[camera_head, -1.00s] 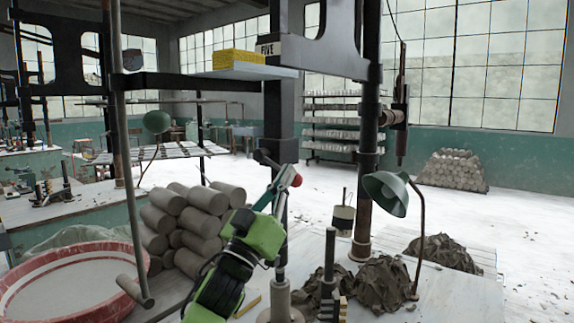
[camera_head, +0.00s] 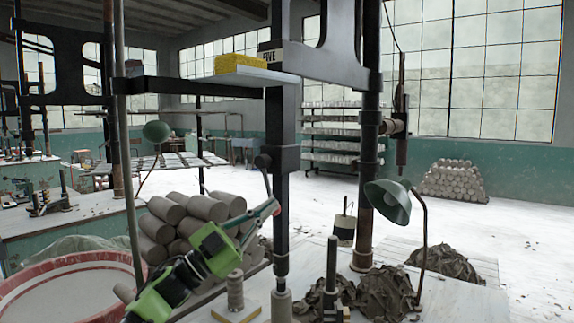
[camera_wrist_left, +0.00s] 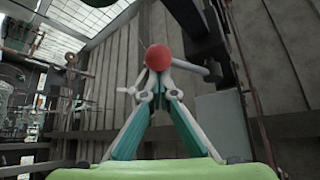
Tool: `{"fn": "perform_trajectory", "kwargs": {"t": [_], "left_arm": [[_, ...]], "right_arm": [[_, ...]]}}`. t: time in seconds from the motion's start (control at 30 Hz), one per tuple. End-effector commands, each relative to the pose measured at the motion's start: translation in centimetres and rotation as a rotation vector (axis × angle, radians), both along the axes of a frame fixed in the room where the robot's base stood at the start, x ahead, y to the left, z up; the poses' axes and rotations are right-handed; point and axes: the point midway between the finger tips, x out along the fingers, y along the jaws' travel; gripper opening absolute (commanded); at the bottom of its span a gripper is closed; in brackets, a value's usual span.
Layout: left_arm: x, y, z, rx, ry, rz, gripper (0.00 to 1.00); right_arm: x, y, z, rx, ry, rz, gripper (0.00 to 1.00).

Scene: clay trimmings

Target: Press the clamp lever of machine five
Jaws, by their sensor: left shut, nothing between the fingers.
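Machine five is the press whose column carries the plate marked FIVE (camera_head: 270,57). Its clamp lever (camera_head: 269,185) is a thin rod that hangs steeply down from a dark collar (camera_head: 278,159) on the column and ends in a red knob (camera_head: 277,211). My left gripper (camera_head: 269,208) comes in from the lower left, shut and empty, with its fingertips at the knob. In the left wrist view the red knob (camera_wrist_left: 158,57) sits right at the tips of my closed left gripper (camera_wrist_left: 158,75). I cannot tell whether they touch. My right gripper is out of view.
A yellow block (camera_head: 240,64) lies on the shelf above. Stacked clay cylinders (camera_head: 205,207) and a red-rimmed tub (camera_head: 80,262) are at the left. A green lamp (camera_head: 388,203) and dark clay trimmings (camera_head: 385,292) are at the right.

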Motion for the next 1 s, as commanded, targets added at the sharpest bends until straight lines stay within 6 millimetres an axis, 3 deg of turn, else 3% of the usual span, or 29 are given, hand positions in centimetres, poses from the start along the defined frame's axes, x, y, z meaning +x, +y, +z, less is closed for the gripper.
{"fn": "perform_trajectory", "kwargs": {"t": [0.8,1.0], "left_arm": [[0.39,0.45,-0.46,-0.001,0.003,0.001,0.0],[0.28,0.26,0.42,-0.001,0.002,0.0,0.0]], "right_arm": [[-0.01,-0.03,-0.05,0.0,0.0,0.001,0.37],[0.03,-0.03,0.82,0.0,0.0,0.0,0.37]]}}
